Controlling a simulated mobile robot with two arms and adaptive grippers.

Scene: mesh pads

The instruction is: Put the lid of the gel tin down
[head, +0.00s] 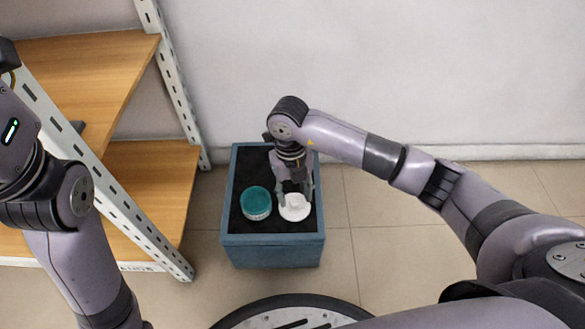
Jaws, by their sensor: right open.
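The gel tin (256,204) is a round white tin with a teal top surface, standing on the left part of the dark top of a blue box. The lid (296,212) is a white disc lying on the same dark top, just right of the tin with a small gap. My right gripper (296,194) points down over the lid with its fingers open at the lid's two sides. I cannot tell whether the fingers touch it. My left arm comes in at the left edge, and its gripper is outside the picture.
The blue box (272,252) stands on the tiled floor near the white wall. A shelf unit (150,185) with wooden boards and a perforated metal frame stands close on its left. The floor to the right of the box is clear.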

